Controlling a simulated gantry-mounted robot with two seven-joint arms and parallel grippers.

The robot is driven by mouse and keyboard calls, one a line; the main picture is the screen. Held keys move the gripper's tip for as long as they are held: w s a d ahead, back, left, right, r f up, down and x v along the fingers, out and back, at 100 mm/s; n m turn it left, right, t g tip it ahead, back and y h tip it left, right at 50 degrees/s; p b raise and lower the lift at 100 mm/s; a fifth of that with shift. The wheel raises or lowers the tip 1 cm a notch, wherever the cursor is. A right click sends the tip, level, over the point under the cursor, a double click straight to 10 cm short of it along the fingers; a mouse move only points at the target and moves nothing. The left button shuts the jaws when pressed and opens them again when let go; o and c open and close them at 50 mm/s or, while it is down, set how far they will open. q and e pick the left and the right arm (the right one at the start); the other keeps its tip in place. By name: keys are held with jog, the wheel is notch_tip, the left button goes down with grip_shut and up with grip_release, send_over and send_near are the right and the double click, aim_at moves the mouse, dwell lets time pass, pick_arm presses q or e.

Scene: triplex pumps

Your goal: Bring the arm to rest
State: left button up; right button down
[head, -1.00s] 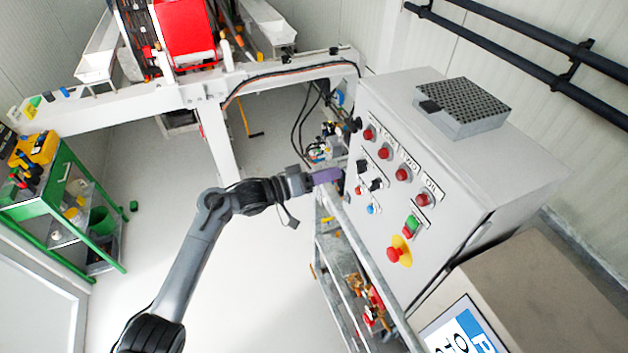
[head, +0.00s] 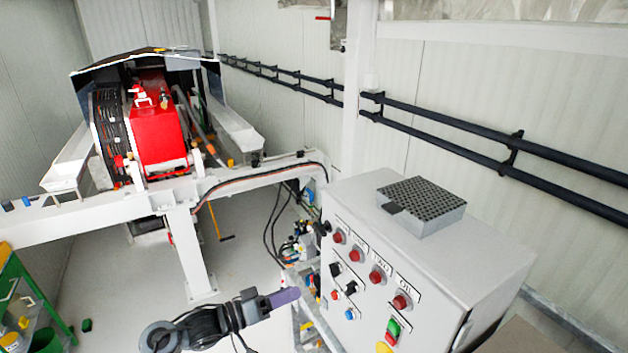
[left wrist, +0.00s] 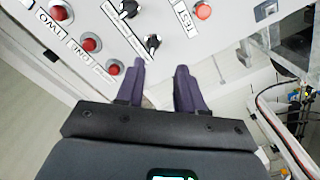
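My left gripper (head: 285,297) is dark with purple fingers. In the head view it is low in the picture, just left of the grey control box (head: 440,250). In the left wrist view its two fingers (left wrist: 160,72) stand apart with nothing between them, so it is open and empty. The box's panel lies beyond the fingertips there, with two black switches (left wrist: 153,43) just past them. I cannot tell whether the fingers touch the panel, but a gap seems to show. My right gripper is in neither view now.
The panel carries red lamps (head: 377,277) and a green and red button pair (head: 392,331). A perforated grey block (head: 421,207) sits on top. A white frame (head: 185,235) with a red machine (head: 157,125) stands behind. A green cart (head: 28,300) is at left. Open floor lies between.

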pick_arm(q)
jog(key=s+d+f+n+g, duration=0.1)
jog(key=s+f, duration=0.3)
jog(key=f, duration=0.2)
jog(key=s+f+n, duration=0.1)
jog(key=s+f, duration=0.2)
jog(key=f, duration=0.3)
jog(key=s+f+n+y+p, duration=0.1)
jog(key=s+f+y, duration=0.3)
jog(key=s, duration=0.5)
jog(key=s+f+n+y+p, duration=0.1)
jog(key=s+f+y+p, duration=0.1)
jog(key=s+f, duration=0.5)
jog(key=s+a+r+m+g+y, duration=0.1)
jog(key=s+a+r+g+y, duration=0.1)
jog(key=s+a+r+y, duration=0.2)
jog(key=s+a+r+m+g+y, duration=0.2)
jog(key=s+a+r+y, duration=0.2)
jog(key=s+a, duration=0.5)
jog(key=s, duration=0.2)
jog(key=shift+s+a+r+m+g+y, duration=0.3)
jog(key=shift+s+a+r+g+y, duration=0.05)
jog(key=shift+a+r+g+y, duration=0.05)
